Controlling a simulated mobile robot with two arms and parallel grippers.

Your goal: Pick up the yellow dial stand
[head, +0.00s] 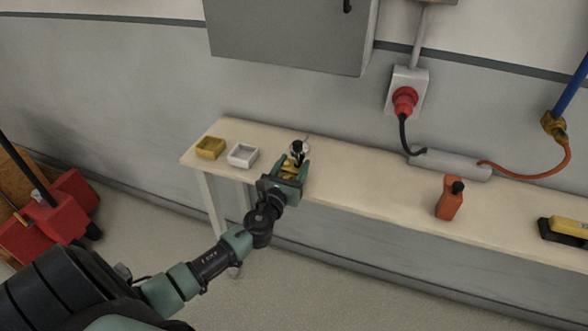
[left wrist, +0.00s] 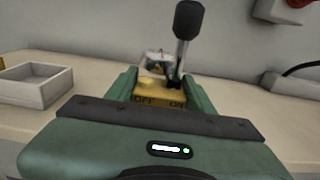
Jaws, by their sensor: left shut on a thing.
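The yellow dial stand (head: 290,170) is over the wooden bench, between the fingers of my left gripper (head: 290,171). In the left wrist view the yellow dial stand (left wrist: 158,92) shows "OFF" and "ON" lettering, and a dark lever with a black knob rises from it. The green fingers of my left gripper (left wrist: 165,90) are closed on its two sides. A round dial part shows behind the lever, partly hidden. I cannot tell whether the stand touches the bench. My right gripper is not in view.
A yellow tray (head: 210,148) and a white tray (head: 243,155) stand left of the stand on the bench (head: 350,185). An orange bottle-like object (head: 449,198) with a black top, a grey power strip (head: 450,165) and a yellow-black tool (head: 566,230) lie to the right.

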